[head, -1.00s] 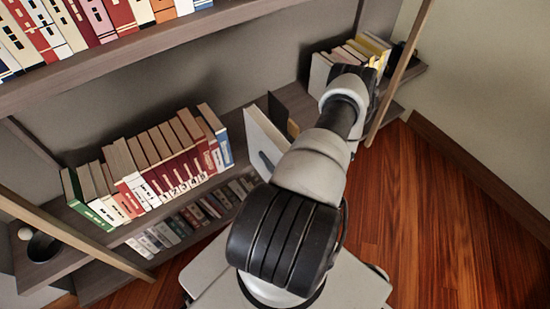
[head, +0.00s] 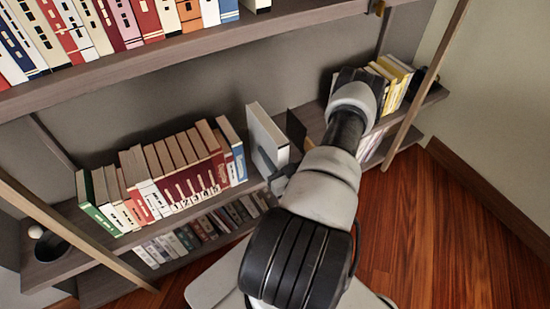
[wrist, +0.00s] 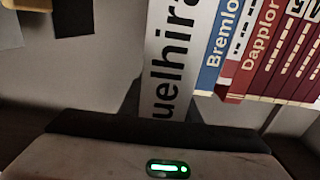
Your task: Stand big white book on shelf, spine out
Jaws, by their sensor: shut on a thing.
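The big white book (head: 268,138) stands roughly upright in the head view, just right of the blue book at the end of the middle shelf's row, with a small gap between them. In the wrist view its white spine (wrist: 175,60) faces my camera, with large dark lettering. My gripper (wrist: 163,112) is shut on the book's lower spine side. In the head view my gripper (head: 278,182) is partly hidden by my arm. The middle shelf (head: 215,202) runs below the book; I cannot tell whether the book's bottom edge touches it.
A row of red, white, green and blue books (head: 165,170) stands left of the white book. A dark upright panel (head: 297,130) is to its right. Yellow and white books (head: 398,75) stand farther right. A wooden post (head: 425,85) and the upper shelf (head: 180,48) bound the space.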

